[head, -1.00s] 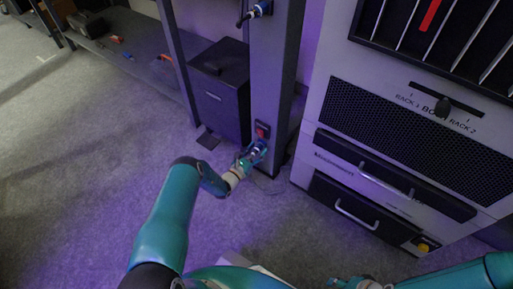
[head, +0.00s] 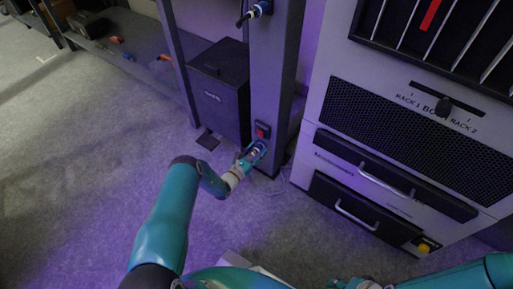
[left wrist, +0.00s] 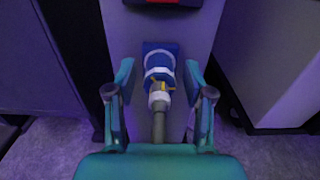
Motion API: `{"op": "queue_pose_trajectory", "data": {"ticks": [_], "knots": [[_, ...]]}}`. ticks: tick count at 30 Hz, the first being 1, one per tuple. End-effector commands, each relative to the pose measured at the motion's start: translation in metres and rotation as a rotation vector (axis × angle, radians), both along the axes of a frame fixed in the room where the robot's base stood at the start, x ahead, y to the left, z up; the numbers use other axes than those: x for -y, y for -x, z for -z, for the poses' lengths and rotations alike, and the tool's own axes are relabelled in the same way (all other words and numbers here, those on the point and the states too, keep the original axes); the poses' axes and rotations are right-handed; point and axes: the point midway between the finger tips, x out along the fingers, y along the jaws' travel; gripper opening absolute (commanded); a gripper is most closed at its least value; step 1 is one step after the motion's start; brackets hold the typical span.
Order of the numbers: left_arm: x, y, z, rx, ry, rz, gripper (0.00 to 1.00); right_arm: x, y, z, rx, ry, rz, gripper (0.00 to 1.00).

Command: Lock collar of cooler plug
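The cooler plug (left wrist: 159,98) sits in a blue socket (left wrist: 158,50) low on a grey post. It has a blue and white collar (left wrist: 158,74), a yellow mark and a grey cable end running toward me. My left gripper (left wrist: 159,82) is open, with one teal finger on each side of the plug. Gaps show between the fingers and the collar. In the head view the left gripper (head: 249,157) is at the plug, partly hiding it. My right gripper (head: 352,284) shows only in part at the bottom edge; its fingers are unclear.
The post (head: 272,90) carries a red switch (head: 262,131) above the socket and another blue connector (head: 262,8) higher up. A black box (head: 222,98) stands to its left, a rack cabinet (head: 400,120) to its right. The carpet in front is clear.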

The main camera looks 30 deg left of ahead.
Motion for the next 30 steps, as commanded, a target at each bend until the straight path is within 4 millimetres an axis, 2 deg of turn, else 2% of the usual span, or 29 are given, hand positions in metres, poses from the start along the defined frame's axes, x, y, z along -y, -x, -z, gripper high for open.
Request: {"op": "queue_pose_trajectory", "data": {"ticks": [1,9,14,21,30], "knots": [[-0.0001,-0.0001,-0.0002,0.000,0.000,0.000,0.43,0.0000,0.0000,-0.0001,0.000,0.000,0.000,0.40],[-0.0001,-0.0001,-0.0002,0.000,0.000,0.000,0.00,0.0000,0.0000,-0.0001,0.000,0.000,0.000,0.40],[-0.0001,-0.0005,-0.0005,0.004,-0.038,0.000,0.00,0.0000,0.0000,0.0000,0.000,0.000,0.000,0.40],[0.0000,-0.0021,-0.0007,0.019,-0.237,0.000,0.00,0.0000,0.0000,-0.0002,0.000,0.000,0.000,0.40],[0.0000,-0.0028,-0.0011,0.021,-0.258,0.001,0.00,0.0000,0.0000,-0.0002,0.000,0.000,0.000,0.40]]}}
